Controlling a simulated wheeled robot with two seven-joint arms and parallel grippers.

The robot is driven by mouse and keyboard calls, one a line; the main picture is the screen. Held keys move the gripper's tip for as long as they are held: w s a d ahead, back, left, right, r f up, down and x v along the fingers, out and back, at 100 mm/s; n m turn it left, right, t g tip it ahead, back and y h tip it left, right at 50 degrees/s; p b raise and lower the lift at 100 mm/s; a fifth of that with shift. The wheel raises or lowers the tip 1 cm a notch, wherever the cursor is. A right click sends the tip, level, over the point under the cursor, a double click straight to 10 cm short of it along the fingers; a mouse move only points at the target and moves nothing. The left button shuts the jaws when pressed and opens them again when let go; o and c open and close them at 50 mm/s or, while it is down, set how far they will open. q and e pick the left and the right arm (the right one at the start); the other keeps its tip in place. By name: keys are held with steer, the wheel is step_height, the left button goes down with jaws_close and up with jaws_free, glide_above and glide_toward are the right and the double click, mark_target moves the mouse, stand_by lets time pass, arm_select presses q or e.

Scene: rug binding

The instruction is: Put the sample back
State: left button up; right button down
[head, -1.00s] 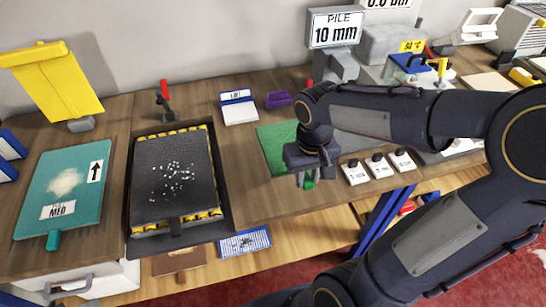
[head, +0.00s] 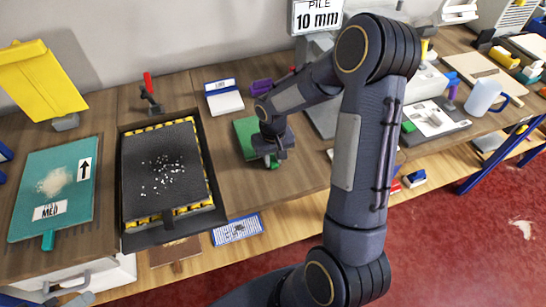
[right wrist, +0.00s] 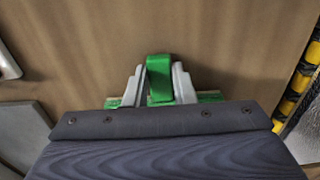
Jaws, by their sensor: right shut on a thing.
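The green sample (head: 243,134) is a flat board with a narrow green tab. It is at the middle of the bench in the head view, partly hidden by my right arm. My right gripper (head: 271,160) is over its near side. In the right wrist view, the gripper's two grey fingers (right wrist: 159,85) are shut on the green tab (right wrist: 159,78). The board's strip of green edge (right wrist: 210,97) shows beside the fingers; the palm hides the rest. I cannot tell whether the board touches the bench. My left gripper is not in view.
Left of the sample is a black tray (head: 213,190) holding a dark, speckled pad (head: 185,150) on yellow-black edging. A teal board (head: 80,205) lies further left. A blue-white box (head: 224,98) and purple object (head: 261,87) stand behind. Bare wood separates tray and sample.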

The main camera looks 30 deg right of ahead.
steer(key=shift+f, duration=0.2)
steer(key=c, duration=1.2)
jaws_free()
steer(key=shift+r, duration=0.1)
step_height(320, 180, up, 12)
steer(key=s+a+r+t+y, duration=0.2)
steer(key=s+a+r, duration=0.1)
steer(key=s, duration=0.7)
steer(key=s+a+r+n+t+y, duration=0.1)
steer(key=s+a+r+t, duration=0.2)
steer(key=s+a, duration=0.3)
steer(key=s, duration=0.4)
steer(key=shift+a+t+y+b, duration=0.2)
steer(key=shift+t+y+b, duration=0.1)
steer(key=shift+y+b, duration=0.1)
